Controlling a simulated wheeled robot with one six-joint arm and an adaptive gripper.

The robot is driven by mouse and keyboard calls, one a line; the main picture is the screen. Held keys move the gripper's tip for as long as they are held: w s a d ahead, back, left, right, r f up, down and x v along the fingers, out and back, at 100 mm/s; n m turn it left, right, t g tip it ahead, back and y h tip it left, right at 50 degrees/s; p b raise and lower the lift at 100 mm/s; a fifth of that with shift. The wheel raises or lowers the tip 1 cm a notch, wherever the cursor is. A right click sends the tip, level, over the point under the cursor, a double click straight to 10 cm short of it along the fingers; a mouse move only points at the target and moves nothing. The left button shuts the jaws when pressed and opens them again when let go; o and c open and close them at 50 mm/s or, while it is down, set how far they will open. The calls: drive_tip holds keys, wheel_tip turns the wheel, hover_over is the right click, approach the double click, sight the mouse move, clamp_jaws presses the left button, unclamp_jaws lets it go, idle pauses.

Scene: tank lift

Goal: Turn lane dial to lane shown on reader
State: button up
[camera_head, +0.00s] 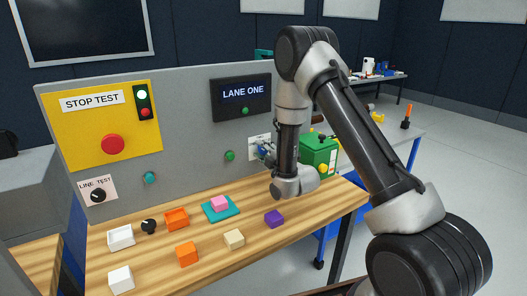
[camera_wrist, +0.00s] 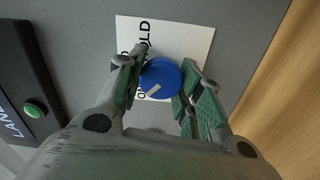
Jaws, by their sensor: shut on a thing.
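The reader (camera_head: 242,92) is a black panel on the grey wall board and shows "LANE ONE". The lane dial (camera_wrist: 160,74) is a round blue knob with a pale pointer mark, on a white label plate (camera_wrist: 190,38). The plate's lettering is partly hidden by the dial and a finger. My gripper (camera_wrist: 160,82) is shut on the blue dial, with a green-padded finger on each side. In the head view my gripper (camera_head: 264,152) is at the wall board, right of and below the reader, and my arm partly hides the plate.
A yellow stop test panel (camera_head: 82,130) and a small line test dial (camera_head: 98,195) are on the board's left. Several coloured blocks, trays and a black knob (camera_head: 149,226) lie on the wooden bench (camera_head: 205,262). A green box (camera_head: 318,155) stands right of my gripper.

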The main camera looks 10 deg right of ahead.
drive_tip(key=shift+f+n, duration=0.1)
drive_tip(key=shift+n, duration=0.9)
drive_tip(key=o, duration=1)
drive_tip(key=shift+o, duration=0.2)
drive_tip(key=shift+s, duration=0.15)
drive_tip(key=v, duration=1.1)
drive_tip(key=shift+s, duration=0.35)
drive_tip(key=shift+d, duration=0.15)
